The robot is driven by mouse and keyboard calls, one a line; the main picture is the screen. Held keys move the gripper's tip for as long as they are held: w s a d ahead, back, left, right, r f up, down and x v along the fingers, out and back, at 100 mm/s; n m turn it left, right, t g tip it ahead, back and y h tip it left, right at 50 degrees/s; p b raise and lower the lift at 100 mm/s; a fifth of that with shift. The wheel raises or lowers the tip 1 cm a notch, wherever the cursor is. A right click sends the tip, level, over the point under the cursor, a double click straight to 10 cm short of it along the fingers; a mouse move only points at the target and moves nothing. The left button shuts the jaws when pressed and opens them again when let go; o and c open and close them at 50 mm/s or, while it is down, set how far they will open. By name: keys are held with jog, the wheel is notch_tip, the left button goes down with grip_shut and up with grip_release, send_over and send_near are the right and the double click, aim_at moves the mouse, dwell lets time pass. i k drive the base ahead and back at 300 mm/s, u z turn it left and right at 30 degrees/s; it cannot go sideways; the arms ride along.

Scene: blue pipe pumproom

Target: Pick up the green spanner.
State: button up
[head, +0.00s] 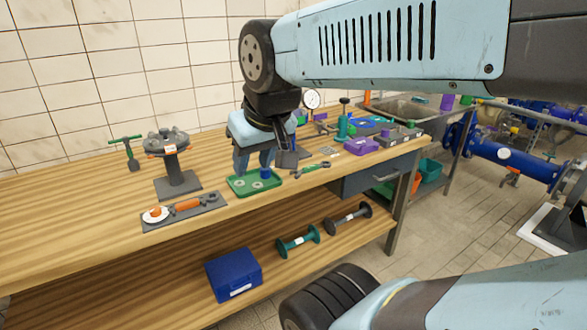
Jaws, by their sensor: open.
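The green spanner (312,169) lies on the wooden bench top, near its front edge, just right of the green tray (238,187). It looks small, and its ends are hard to make out. My gripper (254,170) points down over the back of the green tray, left of the spanner. Its two fingers are apart, with nothing visible between them. The spanner is clear of the fingers. I cannot tell the exact height of the fingertips above the tray.
Left of the tray stand a grey pedestal (177,180) and a grey mat (210,214) with an orange-handled tool. A purple box (361,146) and other parts crowd the bench to the right, before a sink (405,108). A blue case (233,274) sits on the lower shelf.

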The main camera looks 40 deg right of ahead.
aim_at(312, 168)
jog(key=z, duration=0.35)
jog(key=i, duration=0.15)
jog(key=u, duration=2.7)
jog(key=k, duration=1.85)
jog(key=u, duration=1.2)
jog(key=i, duration=0.1)
jog(key=z, duration=3.55)
